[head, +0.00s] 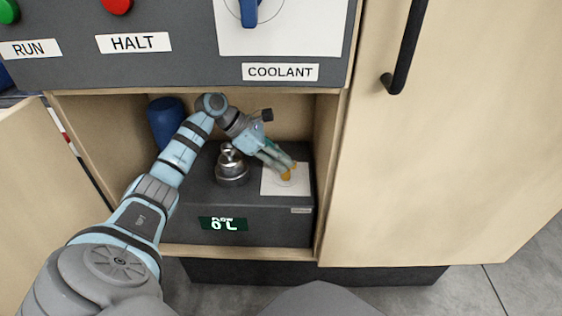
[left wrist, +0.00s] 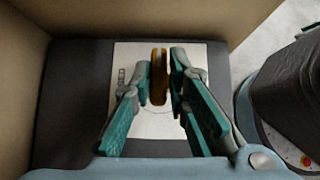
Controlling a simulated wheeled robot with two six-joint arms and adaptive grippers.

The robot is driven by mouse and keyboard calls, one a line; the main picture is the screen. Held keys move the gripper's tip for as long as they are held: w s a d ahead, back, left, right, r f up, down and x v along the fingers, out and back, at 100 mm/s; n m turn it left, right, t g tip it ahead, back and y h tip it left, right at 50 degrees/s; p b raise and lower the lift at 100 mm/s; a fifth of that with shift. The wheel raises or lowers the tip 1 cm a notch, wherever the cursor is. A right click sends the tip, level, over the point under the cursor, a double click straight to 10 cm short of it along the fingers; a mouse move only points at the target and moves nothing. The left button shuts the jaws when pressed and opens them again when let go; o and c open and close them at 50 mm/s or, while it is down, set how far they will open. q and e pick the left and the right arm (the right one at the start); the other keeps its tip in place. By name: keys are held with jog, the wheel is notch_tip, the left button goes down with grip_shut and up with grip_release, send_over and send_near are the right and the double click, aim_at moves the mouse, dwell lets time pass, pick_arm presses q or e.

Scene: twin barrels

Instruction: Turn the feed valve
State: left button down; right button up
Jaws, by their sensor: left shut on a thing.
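The feed valve has an orange-yellow handle (head: 287,176) on a white plate (head: 271,187), on top of a dark grey box inside the open compartment. In the left wrist view the handle (left wrist: 158,82) stands as an upright bar between my fingers, roughly in line with them. My left gripper (head: 284,167) reaches down into the compartment and is shut on this handle. Its fingers hide part of the handle in the head view. A faint arc and small dark marks show on the plate in the left wrist view. My right gripper is not in view.
A silvery metal knob-like fitting (head: 232,167) stands on the box left of the plate. A green display (head: 223,224) on the box front reads FLOW 0 L. A blue cylinder (head: 166,122) is behind my arm. A closed door with black handle (head: 406,45) is at right.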

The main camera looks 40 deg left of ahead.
pick_arm(q)
jog(key=shift+w+m, duration=0.1)
jog(key=shift+m, duration=0.2)
jog(key=c, duration=1.9)
grip_release()
jog(key=o, duration=0.3)
jog(key=shift+w+f, duration=0.1)
jog(key=v, duration=0.7)
jog(key=shift+a, duration=0.25)
